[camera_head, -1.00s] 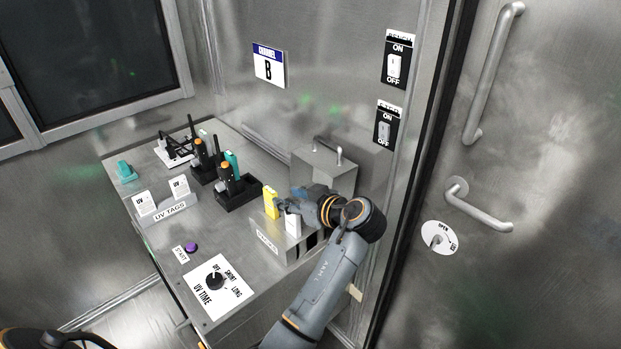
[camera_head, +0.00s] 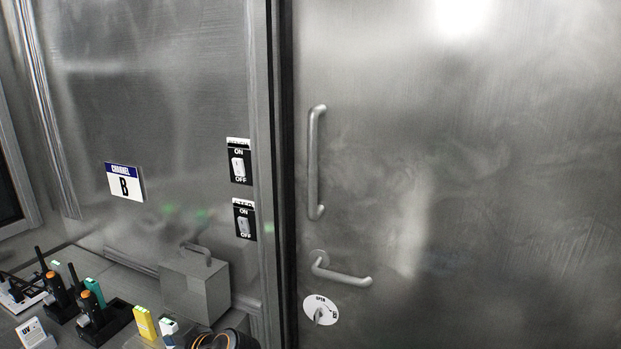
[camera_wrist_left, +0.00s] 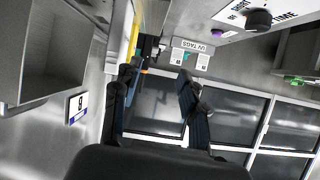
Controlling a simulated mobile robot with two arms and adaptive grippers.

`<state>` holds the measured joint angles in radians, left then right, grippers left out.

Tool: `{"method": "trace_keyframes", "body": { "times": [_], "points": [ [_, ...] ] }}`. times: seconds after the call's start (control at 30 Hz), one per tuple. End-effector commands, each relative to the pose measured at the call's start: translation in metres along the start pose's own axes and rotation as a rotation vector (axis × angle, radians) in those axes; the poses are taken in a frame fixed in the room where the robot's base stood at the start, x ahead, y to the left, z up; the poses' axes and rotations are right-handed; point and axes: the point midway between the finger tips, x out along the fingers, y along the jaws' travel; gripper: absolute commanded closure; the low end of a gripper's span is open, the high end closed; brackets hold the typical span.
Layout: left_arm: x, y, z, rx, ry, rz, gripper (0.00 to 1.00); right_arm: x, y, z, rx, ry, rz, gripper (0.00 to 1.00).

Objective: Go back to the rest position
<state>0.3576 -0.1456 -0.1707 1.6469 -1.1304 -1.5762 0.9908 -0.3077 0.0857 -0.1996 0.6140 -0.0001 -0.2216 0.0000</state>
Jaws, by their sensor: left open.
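My left gripper (camera_wrist_left: 158,95) is open in the left wrist view, with a gap between its two dark fingers and nothing held. A yellow piece (camera_wrist_left: 133,40) shows beyond the left finger; I cannot tell whether they touch. In the head view only a rounded part of my arm with an orange ring shows at the bottom edge, and its fingers are out of frame. A yellow block (camera_head: 144,323) and a white block (camera_head: 168,327) stand beside that part. My right gripper is not in view.
A metal box with a handle (camera_head: 195,283) stands behind the blocks. Handheld radios (camera_head: 90,306) sit in black holders at left. A steel door with a vertical bar (camera_head: 315,165) and a lever handle (camera_head: 340,273) fills the right. Wall switches (camera_head: 240,165) are left of the door.

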Motion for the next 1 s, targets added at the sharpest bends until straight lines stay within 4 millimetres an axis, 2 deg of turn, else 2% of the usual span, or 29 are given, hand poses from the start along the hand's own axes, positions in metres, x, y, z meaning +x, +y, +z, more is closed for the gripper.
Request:
{"method": "trace_keyframes", "body": {
  "times": [0.1,0.2,0.37,0.47,0.6,0.7,1.0],
  "points": [
    [0.005,-0.011,0.020,0.051,-0.048,0.018,0.57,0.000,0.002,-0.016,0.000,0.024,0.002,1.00],
    [0.009,-0.024,0.042,0.114,-0.104,0.045,0.57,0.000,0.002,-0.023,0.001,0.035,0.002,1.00],
    [0.011,-0.056,0.089,0.260,-0.224,0.123,0.57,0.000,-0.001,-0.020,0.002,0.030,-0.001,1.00],
    [0.006,-0.083,0.125,0.384,-0.315,0.206,0.57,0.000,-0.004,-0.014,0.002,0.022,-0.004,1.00],
    [-0.016,-0.123,0.169,0.568,-0.432,0.362,0.57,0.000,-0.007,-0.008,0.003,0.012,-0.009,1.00],
    [-0.034,-0.145,0.188,0.669,-0.488,0.465,0.57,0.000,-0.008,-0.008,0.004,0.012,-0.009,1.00],
    [-0.088,-0.193,0.220,0.883,-0.583,0.723,0.57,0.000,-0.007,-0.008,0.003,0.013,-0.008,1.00]
  ]
}}
